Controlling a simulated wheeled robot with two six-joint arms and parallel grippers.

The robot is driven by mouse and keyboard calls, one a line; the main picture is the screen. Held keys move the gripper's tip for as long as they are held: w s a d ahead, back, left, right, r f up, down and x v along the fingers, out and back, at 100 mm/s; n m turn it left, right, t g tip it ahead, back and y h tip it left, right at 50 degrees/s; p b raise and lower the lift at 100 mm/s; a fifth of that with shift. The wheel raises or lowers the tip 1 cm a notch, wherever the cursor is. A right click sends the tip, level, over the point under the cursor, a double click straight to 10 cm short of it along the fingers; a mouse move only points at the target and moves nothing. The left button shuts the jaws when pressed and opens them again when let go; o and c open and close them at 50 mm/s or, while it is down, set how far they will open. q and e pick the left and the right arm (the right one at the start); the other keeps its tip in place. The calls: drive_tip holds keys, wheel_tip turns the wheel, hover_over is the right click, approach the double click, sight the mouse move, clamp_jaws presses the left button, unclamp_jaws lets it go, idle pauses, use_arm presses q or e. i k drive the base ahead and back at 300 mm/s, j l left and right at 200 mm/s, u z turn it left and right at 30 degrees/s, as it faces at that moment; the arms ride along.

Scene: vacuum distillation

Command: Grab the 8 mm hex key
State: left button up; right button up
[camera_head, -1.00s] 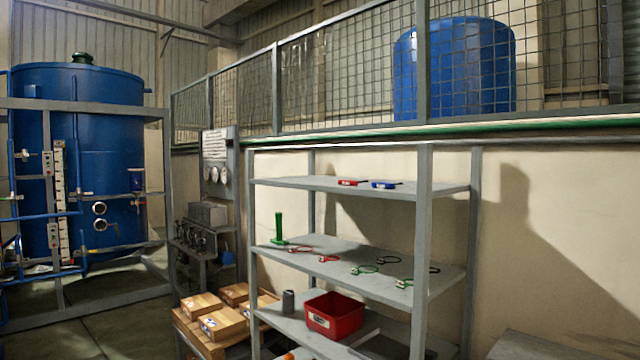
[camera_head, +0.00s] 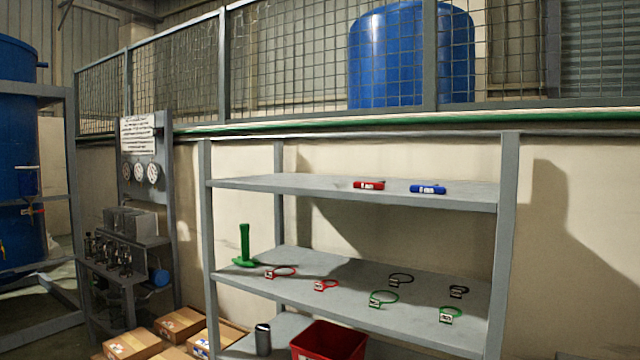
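No hex key can be made out for certain, and no size marking is readable. On the top shelf (camera_head: 300,184) of a grey rack lie two small handled items, a red one (camera_head: 369,185) and a blue one (camera_head: 428,189) to its right. The red one has a thin dark part pointing left. Both have pale markings too small to read. Neither of my grippers is in view.
The middle shelf (camera_head: 330,284) holds a green upright piece (camera_head: 244,247) and several tagged rings in red, green and black. Below are a red bin (camera_head: 329,341) and a dark can (camera_head: 263,339). Boxes (camera_head: 180,324) sit left of the rack. Grey posts (camera_head: 503,240) bound the shelves.

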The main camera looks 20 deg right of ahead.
sight(380, 185)
drive_tip(key=i+j+z, duration=0.1)
drive_tip(key=i+z, duration=0.2)
drive_tip(key=i, duration=0.25)
drive_tip(key=i+j+z, duration=0.3)
drive_tip(key=i, duration=0.2)
